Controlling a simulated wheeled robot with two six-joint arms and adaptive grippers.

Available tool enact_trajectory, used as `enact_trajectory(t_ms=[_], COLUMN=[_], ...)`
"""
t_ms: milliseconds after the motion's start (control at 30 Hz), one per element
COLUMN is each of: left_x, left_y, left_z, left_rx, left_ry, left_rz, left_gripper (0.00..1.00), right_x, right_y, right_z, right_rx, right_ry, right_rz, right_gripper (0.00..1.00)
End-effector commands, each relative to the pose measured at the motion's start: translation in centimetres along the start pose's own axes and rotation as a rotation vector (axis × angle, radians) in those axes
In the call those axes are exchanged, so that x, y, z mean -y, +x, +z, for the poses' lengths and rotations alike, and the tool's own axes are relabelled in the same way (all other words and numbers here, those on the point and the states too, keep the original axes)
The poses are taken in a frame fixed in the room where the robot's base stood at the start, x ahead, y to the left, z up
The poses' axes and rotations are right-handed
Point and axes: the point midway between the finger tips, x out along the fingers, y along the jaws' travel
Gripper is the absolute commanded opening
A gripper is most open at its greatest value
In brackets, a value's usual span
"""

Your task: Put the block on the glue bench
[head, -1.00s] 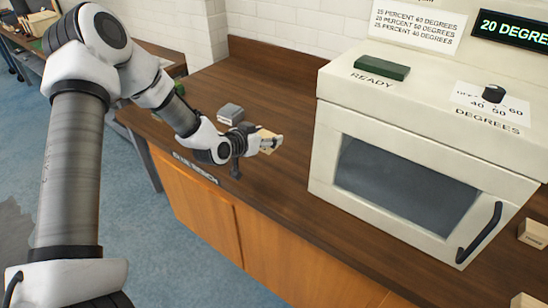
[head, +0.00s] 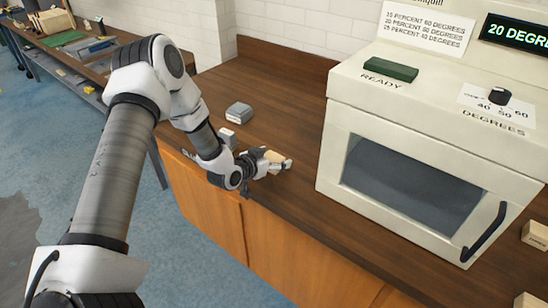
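A pale wooden block (head: 272,156) is between the fingers of my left gripper (head: 279,163), partly hidden by them. The gripper looks shut on it, low over the dark brown top of the glue bench (head: 290,98), near the front edge. I cannot tell whether the block touches the bench top. The bench's front label is mostly hidden behind my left arm. My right gripper is not in view.
A grey block (head: 239,112) lies on the bench behind my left gripper. A cream oven (head: 335,130) with a green READY plate (head: 391,69) stands to the right. Small wooden blocks (head: 535,234) lie at the right edge. Bench top between gripper and oven is clear.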

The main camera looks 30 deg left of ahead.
Motion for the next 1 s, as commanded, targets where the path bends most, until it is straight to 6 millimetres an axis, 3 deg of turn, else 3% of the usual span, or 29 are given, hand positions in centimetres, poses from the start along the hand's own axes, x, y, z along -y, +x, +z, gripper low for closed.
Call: enact_trajectory(t_ms=[267, 367, 700, 900, 1000], left_x=[0.0, 0.1, 0.1, -0.1, -1.3], left_y=[-0.3, -1.8, -10.1, -12.0, -12.1], left_z=[-0.4, -0.3, -0.7, -0.4, 1.0], left_rx=[0.000, 0.000, -0.003, 0.002, 0.059], left_ry=[-0.001, -0.006, -0.010, -0.003, -0.006], left_rz=[-0.001, -0.002, -0.002, 0.001, 0.023], left_gripper=[0.89, 0.89, 0.89, 0.89, 0.89], right_x=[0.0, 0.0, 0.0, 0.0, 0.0], right_y=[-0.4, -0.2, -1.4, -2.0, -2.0], right_z=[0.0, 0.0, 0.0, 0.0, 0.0], right_rx=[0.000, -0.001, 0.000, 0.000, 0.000], right_ry=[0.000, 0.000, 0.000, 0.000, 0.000], right_rz=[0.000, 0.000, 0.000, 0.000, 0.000], right_gripper=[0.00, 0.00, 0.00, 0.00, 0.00])
